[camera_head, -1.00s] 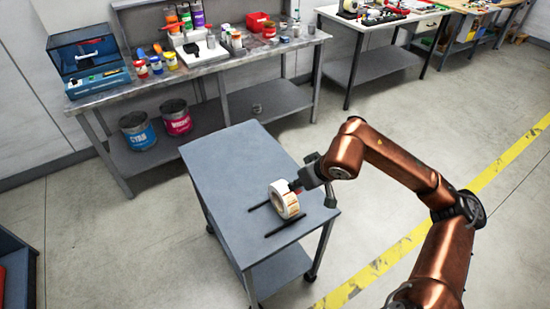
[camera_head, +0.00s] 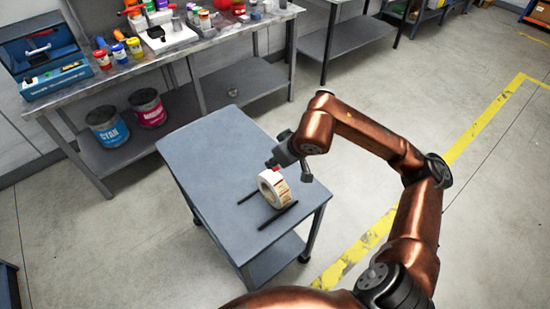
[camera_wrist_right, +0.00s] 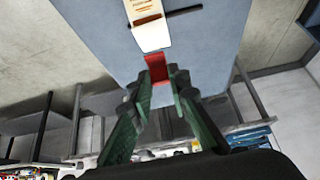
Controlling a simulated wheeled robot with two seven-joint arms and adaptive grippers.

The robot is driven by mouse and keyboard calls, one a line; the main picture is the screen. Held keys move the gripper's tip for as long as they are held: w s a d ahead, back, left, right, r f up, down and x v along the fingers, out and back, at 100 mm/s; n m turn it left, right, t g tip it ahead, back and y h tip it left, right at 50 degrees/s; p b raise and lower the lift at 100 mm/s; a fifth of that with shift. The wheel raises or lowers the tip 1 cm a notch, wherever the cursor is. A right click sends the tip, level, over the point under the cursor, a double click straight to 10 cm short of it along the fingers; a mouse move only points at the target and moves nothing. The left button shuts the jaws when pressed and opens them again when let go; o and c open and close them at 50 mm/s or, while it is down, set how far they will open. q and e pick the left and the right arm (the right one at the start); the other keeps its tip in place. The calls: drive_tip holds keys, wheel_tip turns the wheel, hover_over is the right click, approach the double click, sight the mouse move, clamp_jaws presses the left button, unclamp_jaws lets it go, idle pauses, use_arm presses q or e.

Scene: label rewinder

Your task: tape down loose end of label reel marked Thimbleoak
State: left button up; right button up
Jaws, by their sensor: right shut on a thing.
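A label reel (camera_head: 267,187), white with orange-brown printed labels, stands on its rim on the grey cart top (camera_head: 205,150) between two thin black bars (camera_head: 278,216). In the right wrist view the label reel (camera_wrist_right: 148,28) shows at the top. Any name on it is too small to read. My right gripper (camera_head: 275,163) is at the far upper side of the reel. Its fingers are shut on a small red strip (camera_wrist_right: 156,66), probably tape, which reaches toward the reel's lower edge in the wrist view. I cannot tell whether it touches. My left gripper is out of view.
The cart top beyond the reel is clear. A workbench (camera_head: 170,60) at the back holds a blue machine (camera_head: 45,58), colored jars and tools. Cyan (camera_head: 107,126) and magenta (camera_head: 147,107) cans stand on its lower shelf. Yellow floor tape (camera_head: 355,250) runs at right.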

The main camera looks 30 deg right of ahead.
sight(275, 168)
drive_tip(key=shift+f+b, duration=0.3)
drive_tip(key=shift+f, duration=0.8)
drive_tip(key=shift+f+b, duration=0.3)
drive_tip(key=shift+f, duration=0.2)
drive_tip(key=shift+f+b, duration=0.75)
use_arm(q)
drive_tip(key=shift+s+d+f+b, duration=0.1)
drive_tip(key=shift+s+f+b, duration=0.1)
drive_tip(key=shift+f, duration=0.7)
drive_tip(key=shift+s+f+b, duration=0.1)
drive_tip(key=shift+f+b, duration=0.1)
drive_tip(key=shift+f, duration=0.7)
use_arm(e)
drive_tip(key=shift+f, duration=0.45)
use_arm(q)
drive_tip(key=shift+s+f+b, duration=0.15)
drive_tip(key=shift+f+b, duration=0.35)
use_arm(e)
drive_tip(key=shift+f, duration=0.5)
drive_tip(key=shift+c, duration=0.2)
drive_tip(key=shift+s, duration=0.1)
drive_tip(key=shift+c, duration=0.4)
drive_tip(key=o, duration=0.9)
drive_tip(key=shift+r, duration=0.1)
